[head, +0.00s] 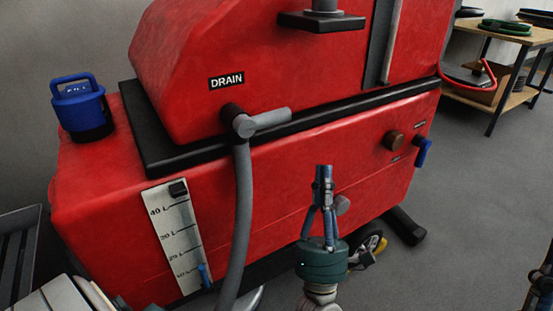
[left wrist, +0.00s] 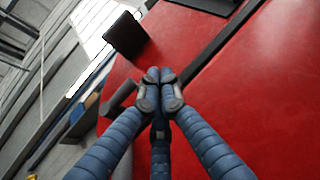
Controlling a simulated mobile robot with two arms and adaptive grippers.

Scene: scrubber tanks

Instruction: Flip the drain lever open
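The red scrubber tank (head: 300,185) fills the middle of the head view. Below its DRAIN label (head: 227,81) a grey drain lever (head: 268,120) sticks out to the right, roughly level, from a pivot at the top of a grey hose (head: 243,190). My left gripper (head: 323,170) is in front of the lower red body, below and right of the lever and apart from it in the picture. Its blue fingers meet at the tips, also in the left wrist view (left wrist: 160,84), with nothing seen between them.
A level gauge (head: 175,235) is at lower left, a blue-capped part (head: 78,100) at upper left. A wooden bench (head: 500,95) stands behind; grey floor (head: 480,190) is clear.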

